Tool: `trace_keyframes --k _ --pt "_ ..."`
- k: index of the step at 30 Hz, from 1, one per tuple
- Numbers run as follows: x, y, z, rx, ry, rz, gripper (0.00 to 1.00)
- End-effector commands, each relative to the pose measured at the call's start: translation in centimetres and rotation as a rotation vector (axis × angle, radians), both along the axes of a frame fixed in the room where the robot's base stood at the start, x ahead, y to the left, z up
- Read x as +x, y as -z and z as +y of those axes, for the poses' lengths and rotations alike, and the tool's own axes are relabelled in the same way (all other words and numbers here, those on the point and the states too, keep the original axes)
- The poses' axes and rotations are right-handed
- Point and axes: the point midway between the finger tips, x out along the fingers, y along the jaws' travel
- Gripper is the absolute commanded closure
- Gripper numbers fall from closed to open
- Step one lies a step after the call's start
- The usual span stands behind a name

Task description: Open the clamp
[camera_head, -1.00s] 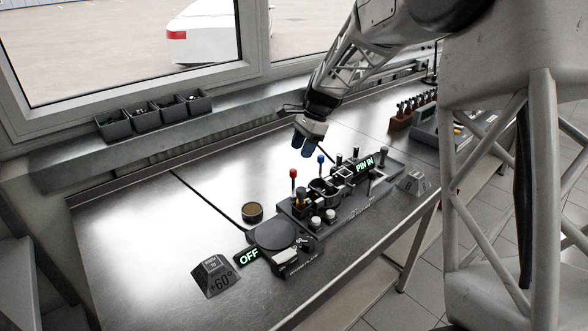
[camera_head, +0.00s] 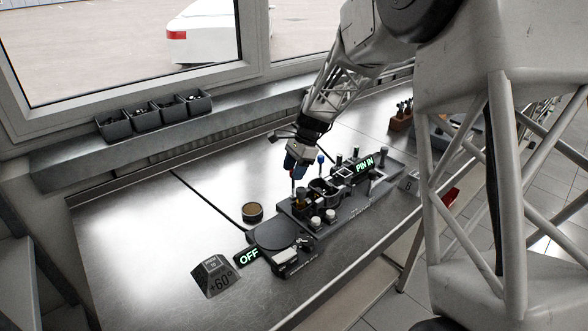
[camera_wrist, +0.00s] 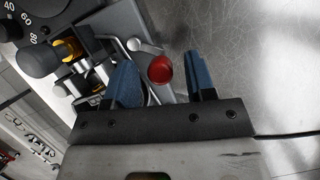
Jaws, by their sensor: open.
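The clamp is on the dark fixture (camera_head: 330,212) on the workbench. A lever with a red round knob (camera_wrist: 160,69) stands there; in the wrist view the knob lies between and a little beyond my two blue fingertips. My gripper (camera_head: 295,172) is open, its fingers pointing down over the lever; the wrist view shows the open fingers (camera_wrist: 163,75) with a gap on each side of the knob. In the head view my fingers hide the red knob, and only the lever's shaft shows below them. A blue-knobbed lever (camera_head: 320,158) stands just to the right.
A lit "PIN IN" sign (camera_head: 364,164) is on the fixture's far end. A lit "OFF" sign (camera_head: 248,256) is beside the round dark plate (camera_head: 275,235). A brown-topped round part (camera_head: 252,210) lies left of the fixture.

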Motion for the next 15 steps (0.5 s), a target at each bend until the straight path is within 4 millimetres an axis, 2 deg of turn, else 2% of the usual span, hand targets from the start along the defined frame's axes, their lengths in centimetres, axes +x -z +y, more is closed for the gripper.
trace_keyframes --k 4,5,13,15 --pt "0.0 -0.01 0.0 0.0 0.0 0.0 0.5" --pt "0.0 -0.01 0.0 0.0 0.0 0.0 0.53" --pt "0.0 -0.02 -0.01 0.0 0.0 0.0 0.94" --pt "0.0 -0.02 -0.01 0.0 0.0 0.0 0.98"
